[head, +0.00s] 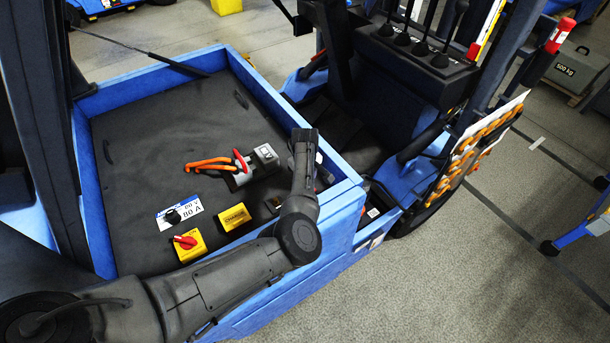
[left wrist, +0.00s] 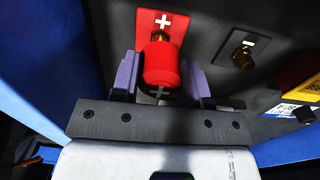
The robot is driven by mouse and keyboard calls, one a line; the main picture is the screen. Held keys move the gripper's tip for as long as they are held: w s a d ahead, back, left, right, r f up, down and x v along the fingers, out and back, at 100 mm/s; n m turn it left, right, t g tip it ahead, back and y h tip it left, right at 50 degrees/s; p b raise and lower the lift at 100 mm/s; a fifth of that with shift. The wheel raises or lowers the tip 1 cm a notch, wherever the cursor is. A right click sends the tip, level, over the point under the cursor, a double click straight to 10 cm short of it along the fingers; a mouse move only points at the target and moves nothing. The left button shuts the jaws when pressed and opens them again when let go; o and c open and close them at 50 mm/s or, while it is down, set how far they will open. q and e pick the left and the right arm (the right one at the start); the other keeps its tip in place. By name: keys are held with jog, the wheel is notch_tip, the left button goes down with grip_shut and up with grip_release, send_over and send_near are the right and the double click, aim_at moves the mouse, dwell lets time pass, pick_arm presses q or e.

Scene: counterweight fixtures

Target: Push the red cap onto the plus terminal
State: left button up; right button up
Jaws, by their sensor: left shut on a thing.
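The red cap (left wrist: 162,64) is held between the purple fingers of my left gripper (left wrist: 161,82) in the left wrist view. The brass plus terminal (left wrist: 158,36) shows just beyond the cap, in front of a red plate with a white plus (left wrist: 170,20). The cap lines up closely with the terminal, and some brass is still bare. I cannot tell whether the cap touches or partly covers it. In the head view my left arm reaches over the blue-rimmed compartment; its fingers, the cap and the terminal are hidden there. My right gripper is not in view.
A second brass terminal (left wrist: 243,58) with a white minus label stands to the right.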

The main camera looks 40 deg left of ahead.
pick_arm(q)
jog(key=shift+f+b, duration=0.45)
jog(key=shift+f, duration=0.5)
jog(key=shift+p, duration=0.3)
jog(key=shift+f, duration=0.2)
dwell(0.6)
jog(key=shift+a+f+b, duration=0.1)
jog(key=shift+f+b, duration=0.55)
jog(key=shift+f, duration=0.15)
jog(key=o, duration=0.7)
jog(key=shift+o, duration=0.2)
